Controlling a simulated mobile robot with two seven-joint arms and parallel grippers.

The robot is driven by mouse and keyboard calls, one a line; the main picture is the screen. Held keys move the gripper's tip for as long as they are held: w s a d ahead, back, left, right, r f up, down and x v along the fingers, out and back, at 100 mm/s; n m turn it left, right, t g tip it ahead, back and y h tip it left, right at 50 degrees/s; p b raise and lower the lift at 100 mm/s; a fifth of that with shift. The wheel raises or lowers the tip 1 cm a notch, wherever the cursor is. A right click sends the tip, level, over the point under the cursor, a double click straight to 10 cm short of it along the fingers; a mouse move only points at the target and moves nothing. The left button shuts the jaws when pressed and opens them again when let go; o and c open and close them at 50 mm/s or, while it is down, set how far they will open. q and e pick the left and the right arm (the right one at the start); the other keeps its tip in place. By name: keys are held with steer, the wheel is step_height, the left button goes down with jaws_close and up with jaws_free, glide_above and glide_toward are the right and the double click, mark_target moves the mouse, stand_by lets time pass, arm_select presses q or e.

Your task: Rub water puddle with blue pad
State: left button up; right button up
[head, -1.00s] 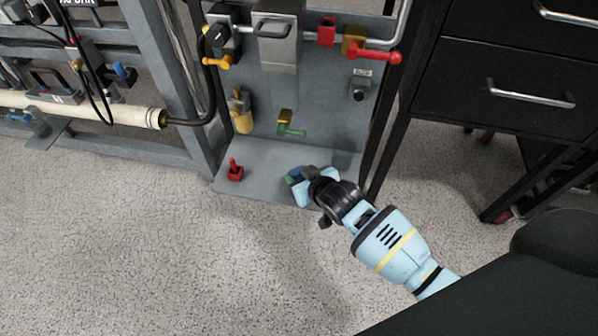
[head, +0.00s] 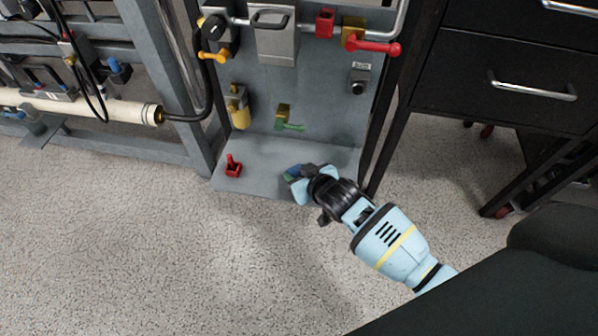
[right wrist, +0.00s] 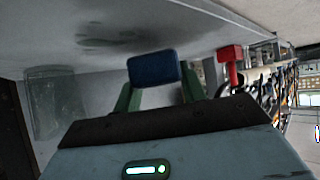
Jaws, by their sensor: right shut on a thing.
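My right gripper (head: 300,174) is low over the grey base plate (head: 262,165) of the valve panel. In the right wrist view its green fingers (right wrist: 158,97) are shut on the blue pad (right wrist: 154,67). In that view, darker, wet-looking patches (right wrist: 112,41) lie on the grey surface beyond the pad. I cannot tell whether the pad touches the surface. In the head view the pad is small and partly hidden by the gripper, and the puddle's outline is not clear. My left gripper is not in view.
A red lever (head: 233,166) stands on the plate left of my gripper. Above are a green-handled valve (head: 288,118), a yellow fitting (head: 239,108) and a red handle (head: 375,47). A black drawer cabinet (head: 500,75) stands at right. The speckled floor (head: 130,240) in front is clear.

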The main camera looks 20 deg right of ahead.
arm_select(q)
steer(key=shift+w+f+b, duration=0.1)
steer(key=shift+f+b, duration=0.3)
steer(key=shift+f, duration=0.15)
arm_select(e)
steer(key=shift+f, duration=0.85)
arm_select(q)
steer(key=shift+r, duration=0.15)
arm_select(e)
steer(key=shift+s+d, duration=0.1)
steer(key=shift+d, duration=0.05)
steer(key=shift+s+d+r+p, duration=0.1)
steer(key=shift+s+d+p, duration=0.4)
steer(key=shift+d, duration=0.1)
steer(key=shift+s+d+p, duration=0.35)
steer(key=shift+d+p, duration=0.1)
steer(key=shift+d, duration=0.15)
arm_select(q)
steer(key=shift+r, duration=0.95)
arm_select(e)
steer(key=shift+s+d, duration=0.1)
steer(key=shift+d, duration=0.05)
steer(key=shift+d, duration=0.1)
